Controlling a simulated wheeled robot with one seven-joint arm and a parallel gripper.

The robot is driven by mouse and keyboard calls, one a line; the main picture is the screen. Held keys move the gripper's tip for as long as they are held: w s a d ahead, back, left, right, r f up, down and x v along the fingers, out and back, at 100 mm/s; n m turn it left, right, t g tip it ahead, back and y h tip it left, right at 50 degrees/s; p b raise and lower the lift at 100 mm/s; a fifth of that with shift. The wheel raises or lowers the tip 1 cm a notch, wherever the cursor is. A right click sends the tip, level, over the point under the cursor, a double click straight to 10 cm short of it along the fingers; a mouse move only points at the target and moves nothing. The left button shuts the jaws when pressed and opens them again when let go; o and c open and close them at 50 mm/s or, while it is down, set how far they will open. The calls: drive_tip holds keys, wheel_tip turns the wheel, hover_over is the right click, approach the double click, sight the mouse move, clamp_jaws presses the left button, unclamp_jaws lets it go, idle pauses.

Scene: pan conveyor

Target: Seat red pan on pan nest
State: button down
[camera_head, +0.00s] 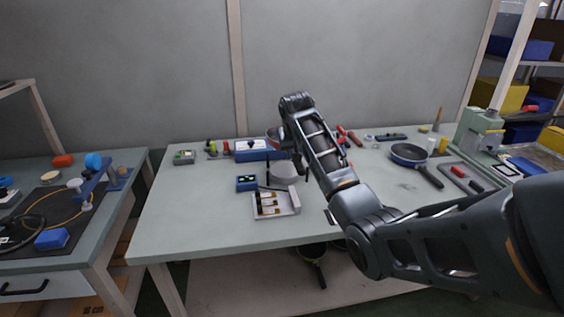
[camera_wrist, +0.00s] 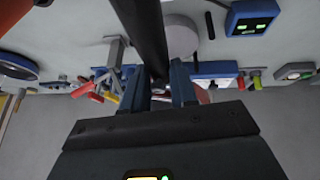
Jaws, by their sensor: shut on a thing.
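My gripper (camera_wrist: 160,88) is shut on a dark handle (camera_wrist: 144,35), which runs up out of the top of the wrist view. In the head view a red-rimmed part, likely the red pan (camera_head: 272,132), shows beside my wrist; most of it is hidden by my arm. A pale grey round piece, possibly the pan nest (camera_head: 284,172), stands on the table below my wrist. It also shows in the wrist view (camera_wrist: 182,38), behind the handle and apart from the fingers. I cannot tell the pan's exact height or tilt.
A blue display box (camera_head: 246,183) and a tray of small parts (camera_head: 272,208) stand close to the round piece. A blue-rimmed pan (camera_head: 408,152) lies to the right. A blue case (camera_head: 252,151) and tools line the back. The table's left front is clear.

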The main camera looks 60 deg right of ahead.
drive_tip(key=shift+f, duration=1.9)
drive_tip(key=b, duration=0.5)
hover_over(290, 189)
drive_tip(key=shift+s+d+f, duration=0.1)
drive_tip(key=shift+d+f, duration=0.05)
drive_tip(key=shift+f, duration=1.05)
drive_tip(key=shift+d+f, duration=0.15)
drive_tip(key=shift+f, duration=1.05)
drive_tip(key=shift+r, duration=0.1)
drive_tip(key=shift+r+h+p, duration=0.25)
drive_tip(key=shift+h+p, duration=0.05)
drive_tip(key=shift+h, duration=0.3)
drive_tip(key=shift+a+f, duration=0.15)
drive_tip(key=shift+f, duration=0.35)
drive_tip(key=shift+f+g+b, duration=0.3)
drive_tip(key=shift+f+b, duration=0.1)
drive_tip(key=shift+f, duration=0.4)
drive_tip(key=c, duration=1.1)
unclamp_jaws()
drive_tip(key=o, duration=0.3)
